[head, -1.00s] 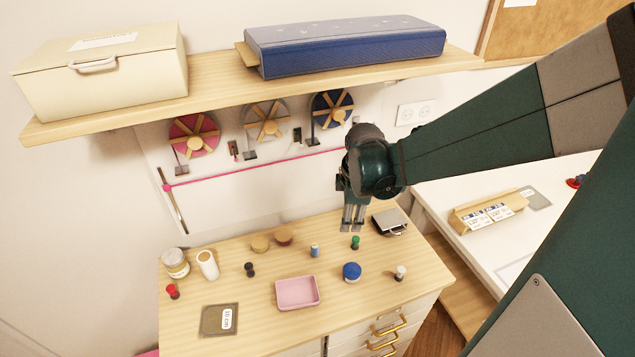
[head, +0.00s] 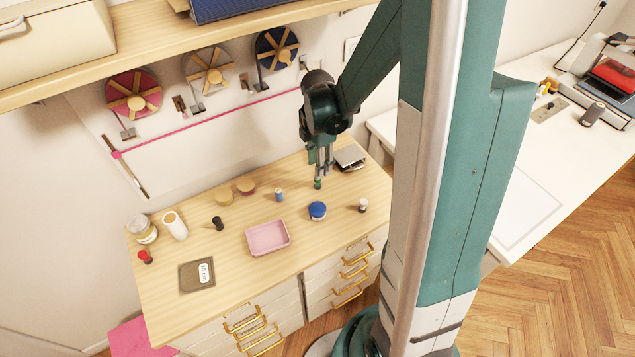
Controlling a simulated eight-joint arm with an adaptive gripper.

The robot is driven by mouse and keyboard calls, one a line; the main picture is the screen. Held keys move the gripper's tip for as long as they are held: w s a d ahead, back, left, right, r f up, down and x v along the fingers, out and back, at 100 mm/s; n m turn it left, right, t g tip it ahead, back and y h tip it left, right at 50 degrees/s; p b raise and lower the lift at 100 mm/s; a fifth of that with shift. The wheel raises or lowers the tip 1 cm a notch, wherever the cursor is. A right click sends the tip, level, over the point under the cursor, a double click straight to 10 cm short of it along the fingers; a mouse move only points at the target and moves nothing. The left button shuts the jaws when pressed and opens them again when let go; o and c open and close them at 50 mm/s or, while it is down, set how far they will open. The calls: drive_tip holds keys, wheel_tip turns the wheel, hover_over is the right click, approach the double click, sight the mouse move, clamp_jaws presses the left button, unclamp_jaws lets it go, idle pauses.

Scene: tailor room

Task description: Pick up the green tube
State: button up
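The green tube (head: 318,184) is a small green spool-like piece on the wooden tabletop, near its back right part. My gripper (head: 321,175) points down right at the tube, with its fingertips at the tube's top or just in front of or behind it. The fingers hide part of the tube. At this size I cannot tell whether the fingers are apart around it, touching it or shut.
A blue round piece (head: 317,211) stands close in front of the tube. A grey box (head: 350,158) is just right of the gripper. A small blue tube (head: 279,194), a white-topped spool (head: 362,205) and a pink tray (head: 268,238) are nearby.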

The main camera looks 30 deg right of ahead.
sight(318, 183)
drive_tip(key=shift+f, duration=1.25)
drive_tip(key=shift+f, duration=0.1)
drive_tip(key=shift+s+f, duration=0.1)
drive_tip(key=shift+f, duration=2.4)
drive_tip(key=c, duration=1)
